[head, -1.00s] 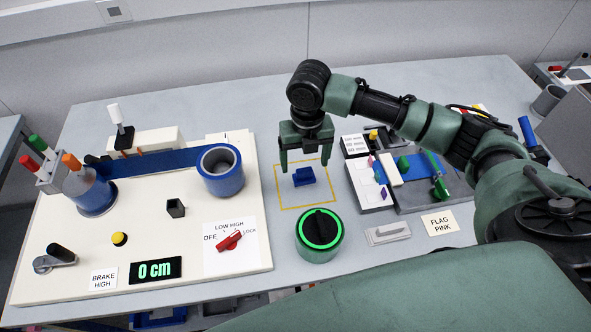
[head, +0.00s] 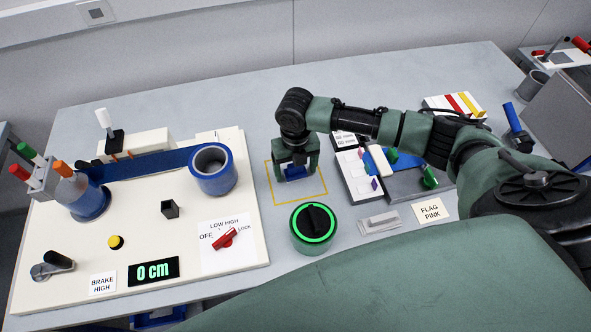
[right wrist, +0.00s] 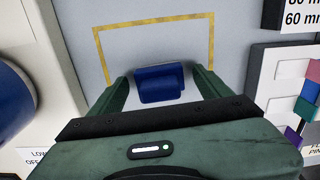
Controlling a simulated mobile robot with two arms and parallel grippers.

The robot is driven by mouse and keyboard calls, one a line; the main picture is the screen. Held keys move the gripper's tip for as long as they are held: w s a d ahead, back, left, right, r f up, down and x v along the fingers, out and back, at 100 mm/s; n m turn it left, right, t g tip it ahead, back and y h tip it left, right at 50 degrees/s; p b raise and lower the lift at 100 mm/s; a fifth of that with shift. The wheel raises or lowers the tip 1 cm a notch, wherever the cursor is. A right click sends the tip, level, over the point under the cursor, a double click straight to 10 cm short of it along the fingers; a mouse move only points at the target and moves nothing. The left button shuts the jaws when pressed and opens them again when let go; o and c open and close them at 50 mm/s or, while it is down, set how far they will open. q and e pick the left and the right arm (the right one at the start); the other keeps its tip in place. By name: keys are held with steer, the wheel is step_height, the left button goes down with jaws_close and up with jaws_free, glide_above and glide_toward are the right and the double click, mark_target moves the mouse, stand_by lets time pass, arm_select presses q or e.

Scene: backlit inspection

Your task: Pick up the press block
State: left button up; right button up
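The press block, a small blue block (head: 295,173), sits inside a yellow square outline (head: 272,190) on the grey table. In the right wrist view the blue block (right wrist: 160,84) lies between the two green fingers. My right gripper (head: 296,172) is open and low over the block, one finger on each side; in the right wrist view (right wrist: 161,86) a gap shows beside each finger. Part of the block is hidden by the gripper in the head view. My left gripper is not in view.
A round black dial with a green ring (head: 314,225) stands just in front of the outline. A cream board (head: 140,222) with a blue roll (head: 213,172) is to the left. A grey tray of coloured parts (head: 385,195) is to the right. Table behind the outline is clear.

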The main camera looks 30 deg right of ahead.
steer(key=c, duration=1.4)
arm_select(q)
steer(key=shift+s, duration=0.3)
arm_select(e)
steer(key=shift+o, duration=0.2)
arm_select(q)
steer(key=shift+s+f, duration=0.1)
